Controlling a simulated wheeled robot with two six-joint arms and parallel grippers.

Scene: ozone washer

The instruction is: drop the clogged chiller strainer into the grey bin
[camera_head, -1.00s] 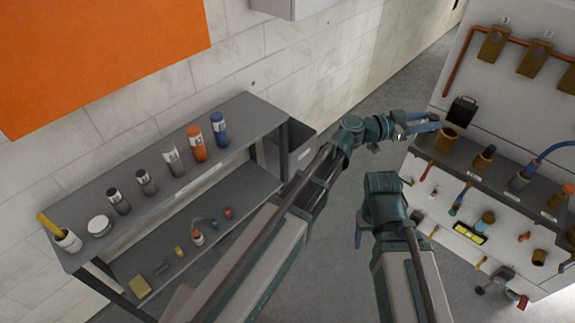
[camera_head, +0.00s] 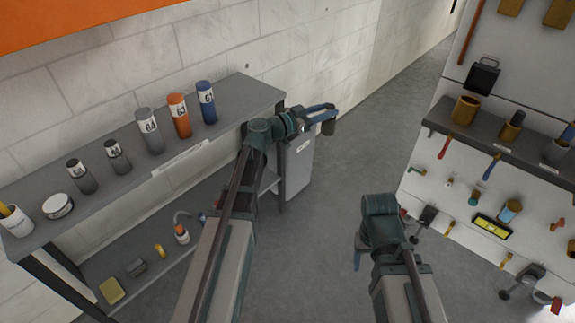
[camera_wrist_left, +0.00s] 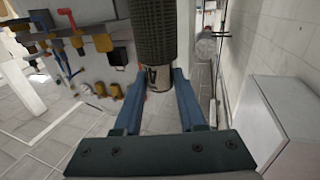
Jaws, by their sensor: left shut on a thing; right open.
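My left gripper (camera_head: 326,113) is shut on the clogged chiller strainer (camera_head: 328,127), a small dark cylinder hanging at its fingertips. The grey bin (camera_head: 299,168) stands on the floor at the right end of the shelf unit. The gripper and strainer appear just right of the bin's top. My left forearm hides part of the bin's rim, and its inside is not visible. My right gripper (camera_head: 361,252) is open, low in the middle, mostly hidden behind its wrist.
A grey shelf unit (camera_head: 110,195) at left carries several labelled cylinders, a round tin (camera_head: 58,206) and a cup. A white wall panel (camera_head: 460,190) with a grey ledge holds tools and brass parts at right. Clear floor (camera_head: 350,175) lies between.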

